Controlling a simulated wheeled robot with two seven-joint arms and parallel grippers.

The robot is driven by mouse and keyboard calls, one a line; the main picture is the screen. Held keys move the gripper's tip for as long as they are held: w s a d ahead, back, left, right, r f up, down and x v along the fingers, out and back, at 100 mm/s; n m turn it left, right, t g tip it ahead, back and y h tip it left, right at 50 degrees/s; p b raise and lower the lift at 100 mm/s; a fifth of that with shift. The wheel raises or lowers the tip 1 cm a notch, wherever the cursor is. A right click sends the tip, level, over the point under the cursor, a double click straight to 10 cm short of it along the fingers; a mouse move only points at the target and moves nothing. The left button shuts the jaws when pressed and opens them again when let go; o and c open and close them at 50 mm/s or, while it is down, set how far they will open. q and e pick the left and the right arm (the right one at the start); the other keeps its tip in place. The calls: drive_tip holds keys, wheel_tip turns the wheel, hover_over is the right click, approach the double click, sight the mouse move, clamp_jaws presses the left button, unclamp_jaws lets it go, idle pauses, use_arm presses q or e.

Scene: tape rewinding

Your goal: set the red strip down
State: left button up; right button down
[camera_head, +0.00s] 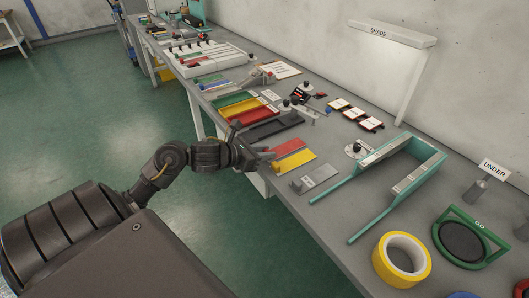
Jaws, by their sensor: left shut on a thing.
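The red strip (289,147) extends from the fingertips of my left gripper (267,156), low over the near side of the grey bench (330,215). My left gripper is shut on its left end. I cannot tell whether the strip touches the bench top. A yellow strip (296,160) lies right beside it, on the near side. My right gripper is not in view.
A grey plate (316,179) lies nearer than the yellow strip. Green, yellow and red trays (254,116) and a dark tray (274,128) lie beyond. A teal frame (410,179), yellow tape roll (402,260) and green "GO" ring (471,236) stand at right.

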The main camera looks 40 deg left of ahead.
use_arm(q)
drive_tip(key=o, duration=1)
